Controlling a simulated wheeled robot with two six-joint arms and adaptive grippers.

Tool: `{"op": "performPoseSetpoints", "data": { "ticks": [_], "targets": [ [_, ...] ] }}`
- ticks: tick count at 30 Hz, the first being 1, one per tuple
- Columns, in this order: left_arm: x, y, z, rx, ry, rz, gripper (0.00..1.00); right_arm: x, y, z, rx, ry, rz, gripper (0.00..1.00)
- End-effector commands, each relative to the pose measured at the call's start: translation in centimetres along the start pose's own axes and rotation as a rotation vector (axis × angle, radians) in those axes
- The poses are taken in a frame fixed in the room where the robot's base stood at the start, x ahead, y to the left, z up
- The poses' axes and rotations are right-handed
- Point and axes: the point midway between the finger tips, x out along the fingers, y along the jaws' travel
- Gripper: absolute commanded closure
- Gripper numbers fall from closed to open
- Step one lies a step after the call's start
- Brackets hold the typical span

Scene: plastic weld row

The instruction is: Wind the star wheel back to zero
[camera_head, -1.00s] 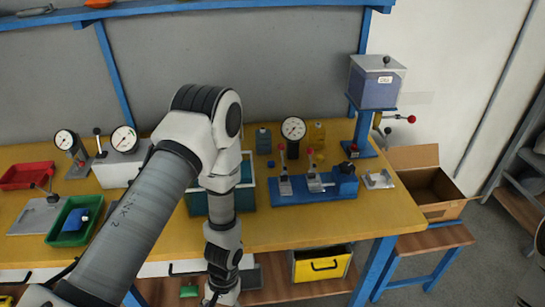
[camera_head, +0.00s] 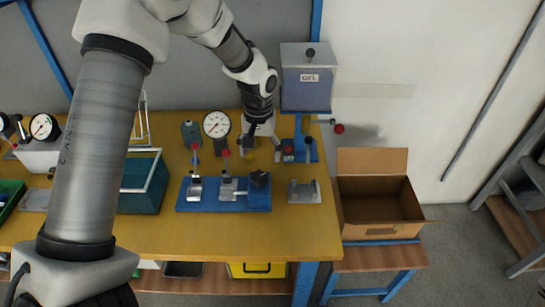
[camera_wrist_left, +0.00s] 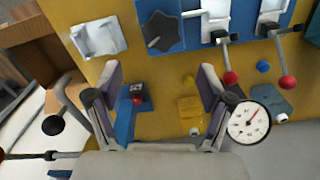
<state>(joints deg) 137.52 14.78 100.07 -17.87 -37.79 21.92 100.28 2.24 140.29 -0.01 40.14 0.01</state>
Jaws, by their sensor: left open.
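The star wheel is a dark, lobed knob (camera_head: 261,179) with a pale bar across it. It sits at the right end of a blue fixture base (camera_head: 222,206) on the yellow workbench. In the left wrist view the star wheel (camera_wrist_left: 162,31) is at the top middle, past my fingertips. My left gripper (camera_head: 262,143) is open and empty, behind the star wheel near the blue stand. In the left wrist view its two fingers (camera_wrist_left: 156,88) are spread apart, with bench between them. I cannot read a zero mark. My right gripper is not in view.
Two red-knobbed levers (camera_head: 225,154) stand left of the wheel on the base. A dial gauge (camera_head: 216,124) is behind them. A grey hopper (camera_head: 307,80) on a blue stand is close to my gripper. An open cardboard box (camera_head: 380,200) is at the right.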

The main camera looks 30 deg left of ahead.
Motion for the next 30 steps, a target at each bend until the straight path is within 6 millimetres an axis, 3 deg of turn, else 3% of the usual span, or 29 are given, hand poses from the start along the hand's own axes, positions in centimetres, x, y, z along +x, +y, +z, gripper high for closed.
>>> {"op": "performPoseSetpoints", "data": {
  "ticks": [12, 21, 22, 27, 30],
  "targets": [
    [6.7, 0.0, 0.1, 0.0, -0.003, -0.001, 0.19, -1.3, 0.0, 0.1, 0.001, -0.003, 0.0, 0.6],
    [7.6, 0.0, 0.1, 0.001, 0.0, 0.0, 0.19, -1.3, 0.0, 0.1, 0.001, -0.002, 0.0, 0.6],
    [7.6, 0.0, 0.1, 0.001, 0.0, 0.0, 0.23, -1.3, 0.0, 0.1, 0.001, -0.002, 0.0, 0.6],
    [7.6, 0.0, 0.1, 0.001, -0.001, 0.0, 0.8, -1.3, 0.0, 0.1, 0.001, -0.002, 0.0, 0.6],
    [7.6, 0.0, 0.1, 0.001, -0.001, 0.0, 0.79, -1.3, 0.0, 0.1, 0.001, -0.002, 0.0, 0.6]
  ]
}}
